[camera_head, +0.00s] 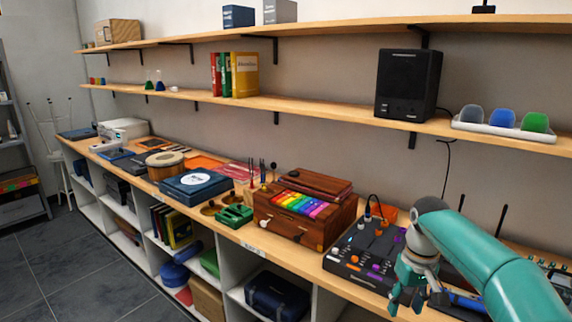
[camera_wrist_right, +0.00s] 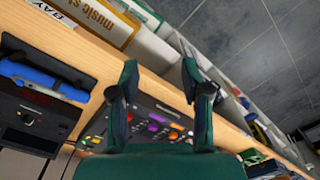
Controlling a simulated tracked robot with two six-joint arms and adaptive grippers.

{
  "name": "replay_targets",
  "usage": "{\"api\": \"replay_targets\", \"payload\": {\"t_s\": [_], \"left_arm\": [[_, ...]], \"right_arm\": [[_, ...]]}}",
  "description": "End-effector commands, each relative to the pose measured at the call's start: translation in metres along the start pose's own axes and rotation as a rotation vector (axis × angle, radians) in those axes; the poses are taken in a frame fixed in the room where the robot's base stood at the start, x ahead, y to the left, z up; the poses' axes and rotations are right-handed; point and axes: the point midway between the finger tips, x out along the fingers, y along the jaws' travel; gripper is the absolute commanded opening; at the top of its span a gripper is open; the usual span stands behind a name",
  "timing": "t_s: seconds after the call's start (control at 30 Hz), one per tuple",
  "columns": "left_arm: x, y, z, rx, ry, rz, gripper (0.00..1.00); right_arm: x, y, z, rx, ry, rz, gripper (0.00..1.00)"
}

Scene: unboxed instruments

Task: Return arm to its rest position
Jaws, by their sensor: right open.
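My right arm (camera_head: 490,255) is teal and reaches in from the right in the head view. Its gripper (camera_head: 418,308) points down in front of the black mixer-like device (camera_head: 362,252), by the bench's front edge. In the wrist view the two fingers of the right gripper (camera_wrist_right: 157,80) stand apart with nothing between them. The same device with coloured knobs (camera_wrist_right: 155,125) lies behind the fingers there. My left gripper does not show in either view.
A wooden box with rainbow keys (camera_head: 305,210) stands left of the device on the long bench (camera_head: 262,240). A shelf (camera_head: 300,105) above holds a black speaker (camera_head: 408,82) and a tray of coloured cups (camera_head: 500,128). Floor (camera_head: 80,270) at left is clear.

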Motion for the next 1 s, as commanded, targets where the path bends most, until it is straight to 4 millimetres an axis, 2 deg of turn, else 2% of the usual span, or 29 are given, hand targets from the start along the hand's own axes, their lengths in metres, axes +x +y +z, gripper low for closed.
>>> {"api": "replay_targets", "payload": {"t_s": [0.27, 0.37, 0.47, 0.5, 0.57, 0.6, 0.67, 0.7, 0.83, 0.9, 1.0], "left_arm": [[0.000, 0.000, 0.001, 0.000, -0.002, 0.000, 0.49], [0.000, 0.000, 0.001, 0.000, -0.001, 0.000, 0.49], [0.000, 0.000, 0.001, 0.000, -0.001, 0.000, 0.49], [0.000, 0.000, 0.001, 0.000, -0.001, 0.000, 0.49], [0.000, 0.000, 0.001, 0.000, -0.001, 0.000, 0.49], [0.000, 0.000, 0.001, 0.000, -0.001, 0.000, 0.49], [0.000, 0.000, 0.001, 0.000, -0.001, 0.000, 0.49], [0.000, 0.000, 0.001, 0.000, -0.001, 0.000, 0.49], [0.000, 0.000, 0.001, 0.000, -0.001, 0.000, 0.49], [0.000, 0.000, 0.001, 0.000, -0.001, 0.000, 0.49], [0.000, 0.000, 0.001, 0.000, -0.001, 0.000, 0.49]], "right_arm": [[0.083, -0.026, -0.004, -0.035, 0.006, -0.059, 0.47], [0.125, -0.040, 0.003, -0.040, 0.007, -0.096, 0.47], [0.179, -0.060, 0.021, -0.034, 0.010, -0.148, 0.47], [0.203, -0.069, 0.032, -0.026, 0.010, -0.172, 0.47], [0.236, -0.084, 0.052, -0.008, 0.015, -0.208, 0.47], [0.257, -0.093, 0.069, 0.010, 0.016, -0.231, 0.47], [0.285, -0.107, 0.097, 0.040, 0.018, -0.262, 0.47], [0.300, -0.115, 0.116, 0.064, 0.020, -0.280, 0.47], [0.334, -0.136, 0.181, 0.148, 0.023, -0.315, 0.47], [0.342, -0.143, 0.212, 0.187, 0.024, -0.321, 0.47], [0.346, -0.148, 0.245, 0.231, 0.027, -0.322, 0.47]]}}
